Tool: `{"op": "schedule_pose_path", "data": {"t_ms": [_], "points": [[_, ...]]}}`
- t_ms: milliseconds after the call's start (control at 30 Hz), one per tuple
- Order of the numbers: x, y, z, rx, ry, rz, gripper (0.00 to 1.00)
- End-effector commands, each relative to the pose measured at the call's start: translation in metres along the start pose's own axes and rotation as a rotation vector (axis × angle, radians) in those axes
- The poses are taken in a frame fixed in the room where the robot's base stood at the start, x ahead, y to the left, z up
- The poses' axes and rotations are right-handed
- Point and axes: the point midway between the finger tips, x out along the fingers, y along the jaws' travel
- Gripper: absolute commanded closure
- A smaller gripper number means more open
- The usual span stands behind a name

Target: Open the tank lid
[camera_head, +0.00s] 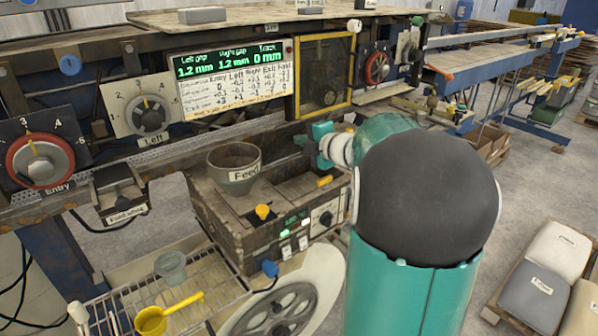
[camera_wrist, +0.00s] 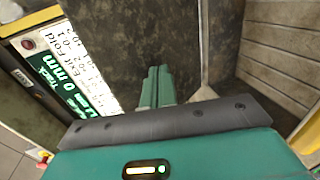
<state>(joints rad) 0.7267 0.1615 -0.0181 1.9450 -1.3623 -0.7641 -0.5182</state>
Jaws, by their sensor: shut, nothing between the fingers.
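The tank appears to be the worn brown box (camera_head: 222,222) below the display, with a cup marked "Feed" (camera_head: 235,168) on top. A yellow knob (camera_head: 263,212) stands on its top near the front; I cannot tell whether it belongs to the lid. The lid's edges are not clear. My gripper (camera_head: 303,143) is above the back right of the box, partly hidden by my arm. In the wrist view its teal fingers (camera_wrist: 157,86) are together and empty, in front of a dark, stained surface.
The green display panel (camera_head: 230,75) is behind the box, and shows in the wrist view (camera_wrist: 62,80). A yellow-framed window (camera_head: 323,72) stands right of it. A red Entry dial (camera_head: 40,160) is at left. A wire rack with a yellow ladle (camera_head: 152,320) is in front.

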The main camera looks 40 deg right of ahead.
Motion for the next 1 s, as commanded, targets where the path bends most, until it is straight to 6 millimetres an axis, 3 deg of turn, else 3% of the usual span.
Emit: {"op": "schedule_pose_path", "data": {"t_ms": [767, 1000], "points": [[0.047, 0.015, -0.001, -0.001, 0.002, 0.000, 1.00], [0.035, 0.015, 0.000, 0.000, -0.002, 0.000, 1.00]]}}
